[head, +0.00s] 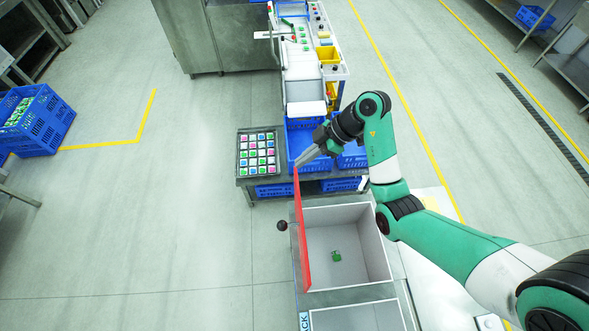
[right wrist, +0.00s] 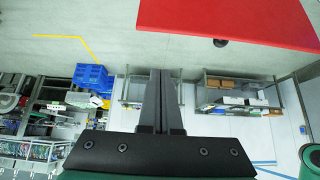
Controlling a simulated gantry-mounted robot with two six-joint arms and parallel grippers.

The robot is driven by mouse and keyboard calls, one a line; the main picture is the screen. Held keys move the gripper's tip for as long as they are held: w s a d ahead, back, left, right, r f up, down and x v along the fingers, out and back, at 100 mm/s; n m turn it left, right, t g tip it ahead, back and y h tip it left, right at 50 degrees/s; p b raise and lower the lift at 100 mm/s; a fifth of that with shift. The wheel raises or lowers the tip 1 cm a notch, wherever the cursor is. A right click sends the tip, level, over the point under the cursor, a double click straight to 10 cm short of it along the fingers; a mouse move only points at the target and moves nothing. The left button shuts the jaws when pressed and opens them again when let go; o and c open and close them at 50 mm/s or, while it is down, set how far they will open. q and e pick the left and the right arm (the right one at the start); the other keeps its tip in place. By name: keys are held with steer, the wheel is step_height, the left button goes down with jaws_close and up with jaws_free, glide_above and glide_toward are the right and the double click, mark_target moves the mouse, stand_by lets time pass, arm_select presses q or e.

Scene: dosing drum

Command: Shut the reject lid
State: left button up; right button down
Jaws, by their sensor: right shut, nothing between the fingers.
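The red reject lid (head: 302,232) stands open, about upright, along the left edge of the grey reject box (head: 381,247). A black knob (head: 282,225) sticks out on the lid's left side. A small green piece (head: 336,256) lies on the box floor. My right gripper (head: 299,164) is shut and empty, with its fingertips close to the lid's far upper end; I cannot tell whether they touch. In the right wrist view the shut fingers (right wrist: 160,75) point up the picture, and the red lid (right wrist: 230,18) fills the top right. My left gripper is not in view.
Beyond the box stand blue crates (head: 300,140) and a tray of coloured pieces (head: 257,153) on a table. A second grey compartment (head: 355,316) lies in front of the box. A blue crate (head: 38,120) stands far left. The floor left of the lid is clear.

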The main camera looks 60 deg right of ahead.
steer(key=f, duration=0.2)
steer(key=w+a+f, duration=0.1)
steer(key=f, duration=0.2)
steer(key=f+p, duration=0.1)
steer(key=f, duration=0.1)
steer(key=shift+w+a+f, duration=0.2)
steer(key=shift+w+f, duration=0.05)
stand_by(0.3)
